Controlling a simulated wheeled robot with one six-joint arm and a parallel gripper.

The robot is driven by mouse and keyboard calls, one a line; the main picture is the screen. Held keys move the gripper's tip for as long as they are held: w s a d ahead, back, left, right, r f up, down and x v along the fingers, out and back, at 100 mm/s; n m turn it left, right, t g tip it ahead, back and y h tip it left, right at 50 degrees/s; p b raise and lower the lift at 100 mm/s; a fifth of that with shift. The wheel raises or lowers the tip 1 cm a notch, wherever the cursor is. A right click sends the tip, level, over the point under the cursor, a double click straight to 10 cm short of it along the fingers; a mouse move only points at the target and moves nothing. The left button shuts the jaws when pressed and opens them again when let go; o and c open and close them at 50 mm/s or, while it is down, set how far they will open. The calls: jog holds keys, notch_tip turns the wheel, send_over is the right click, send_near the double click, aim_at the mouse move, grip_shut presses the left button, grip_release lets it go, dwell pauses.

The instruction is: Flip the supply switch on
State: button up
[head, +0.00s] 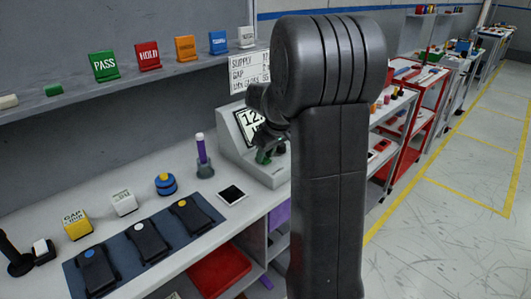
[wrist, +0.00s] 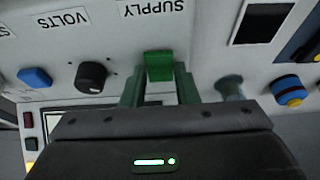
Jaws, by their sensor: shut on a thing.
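The supply switch (wrist: 159,66) is a green block in the wrist view, beside the upside-down SUPPLY label (wrist: 153,6) on the light grey panel. My gripper (wrist: 159,85) has its two green fingers on either side of the switch and is shut on it. In the head view, my gripper (head: 266,156) is down at the front of the grey console (head: 245,153), below its display (head: 251,123). My arm and gripper hide the switch there. I cannot tell whether the switch is on or off.
Left of the console stand a purple-and-grey tool (head: 202,157), a dark-screened tile (head: 231,194) and a blue mat (head: 109,285) with several black devices.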

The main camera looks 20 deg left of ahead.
jog(key=h+p, duration=0.1)
jog(key=p, duration=0.2)
jog(key=shift+a+r+g, duration=0.25)
jog(key=shift+r+g, duration=0.05)
jog(key=shift+w+f+h+p, duration=0.1)
jog(key=shift+f+h+p, duration=0.1)
jog(key=shift+h+p, duration=0.2)
jog(key=o, duration=1)
notch_tip(320, 180, up, 14)
jog(key=s+d, duration=0.1)
jog(key=d, duration=0.1)
jog(key=shift+d+f, duration=0.15)
jog(key=shift+f, duration=0.1)
